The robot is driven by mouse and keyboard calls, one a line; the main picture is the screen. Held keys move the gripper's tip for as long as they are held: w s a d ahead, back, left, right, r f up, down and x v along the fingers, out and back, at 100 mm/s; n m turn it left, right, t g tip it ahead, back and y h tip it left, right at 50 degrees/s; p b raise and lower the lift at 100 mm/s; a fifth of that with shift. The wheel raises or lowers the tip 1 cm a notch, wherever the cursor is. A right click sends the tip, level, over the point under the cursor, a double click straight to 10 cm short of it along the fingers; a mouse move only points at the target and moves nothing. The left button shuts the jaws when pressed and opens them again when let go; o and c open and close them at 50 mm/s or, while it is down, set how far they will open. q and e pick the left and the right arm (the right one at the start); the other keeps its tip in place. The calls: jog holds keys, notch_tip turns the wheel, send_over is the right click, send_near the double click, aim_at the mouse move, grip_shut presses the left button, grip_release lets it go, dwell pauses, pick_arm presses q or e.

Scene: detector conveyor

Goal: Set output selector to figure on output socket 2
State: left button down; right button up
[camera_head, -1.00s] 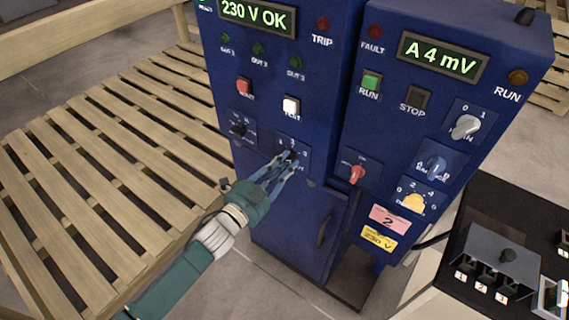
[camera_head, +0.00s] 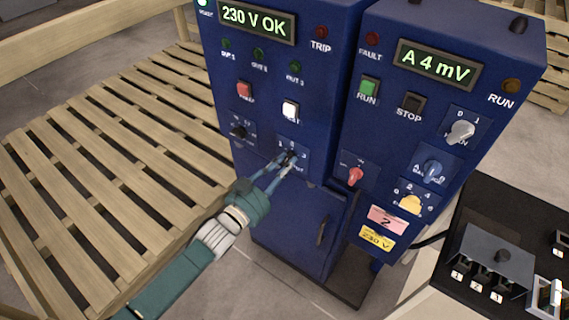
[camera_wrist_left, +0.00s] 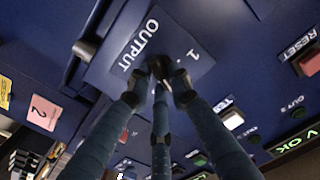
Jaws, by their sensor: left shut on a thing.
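The output selector (camera_wrist_left: 160,66) is a small black knob on a blue plate, labelled OUTPUT in the left wrist view, with a 1 visible there. In the head view its plate (camera_head: 303,147) sits low on the left blue cabinet. My left gripper (camera_head: 288,160) is shut on the knob, its fingers reaching in from the lower left. In the left wrist view my left gripper (camera_wrist_left: 160,85) has its fingertips around the knob. The knob's pointer is hidden by the fingers, so its setting cannot be told. My right gripper is not in view.
The left cabinet display (camera_head: 257,20) reads 230 V OK, with red and white buttons below it. The right cabinet (camera_head: 400,130) has a display reading A 4 mV and several knobs. A wooden pallet (camera_head: 100,150) lies left. A black-topped bench (camera_head: 470,215) stands lower right.

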pick_arm(q)
jog(key=shift+n, duration=1.7)
jog(key=c, duration=1.6)
grip_release()
jog(key=shift+o, duration=0.2)
jog(key=shift+r, duration=0.1)
jog(key=v, duration=1.2)
